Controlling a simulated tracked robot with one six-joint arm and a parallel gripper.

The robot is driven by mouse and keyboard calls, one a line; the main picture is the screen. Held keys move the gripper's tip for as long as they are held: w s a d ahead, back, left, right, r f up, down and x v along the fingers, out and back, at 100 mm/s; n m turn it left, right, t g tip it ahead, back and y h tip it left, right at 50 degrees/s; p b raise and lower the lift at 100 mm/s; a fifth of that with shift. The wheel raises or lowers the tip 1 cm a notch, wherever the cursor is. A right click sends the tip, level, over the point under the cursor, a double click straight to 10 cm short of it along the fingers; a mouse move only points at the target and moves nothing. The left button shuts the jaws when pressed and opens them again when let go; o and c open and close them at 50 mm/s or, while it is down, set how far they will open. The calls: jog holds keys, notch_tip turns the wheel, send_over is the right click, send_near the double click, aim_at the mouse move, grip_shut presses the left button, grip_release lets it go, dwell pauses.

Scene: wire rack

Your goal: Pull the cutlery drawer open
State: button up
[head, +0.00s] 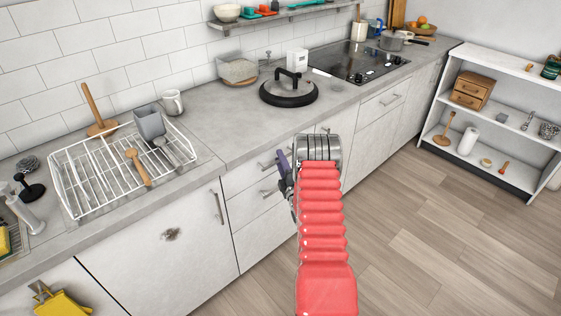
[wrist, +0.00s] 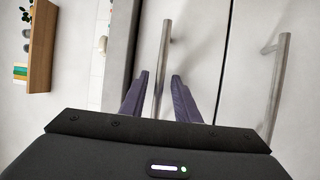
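A white drawer front (head: 244,176) with a metal bar handle (head: 267,165) sits just under the countertop, and I take it as the cutlery drawer. It looks shut, flush with the cabinet. In the wrist view the handle (wrist: 162,70) runs between the two purple fingers of my gripper (wrist: 160,76). The fingers are apart, one on each side of the bar, with a gap visible on both sides. In the head view my gripper (head: 284,168) is at the drawer fronts, partly hidden by my red arm.
A lower drawer has its own handle (head: 270,192), also in the wrist view (wrist: 278,85). A cabinet door handle (head: 217,207) is to the left. The wooden floor (head: 430,235) is clear.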

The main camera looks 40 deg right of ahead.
jog(key=shift+c, duration=0.6)
jog(key=c, duration=0.6)
grip_shut()
jog(key=shift+s+f, duration=0.1)
jog(key=shift+s, duration=0.05)
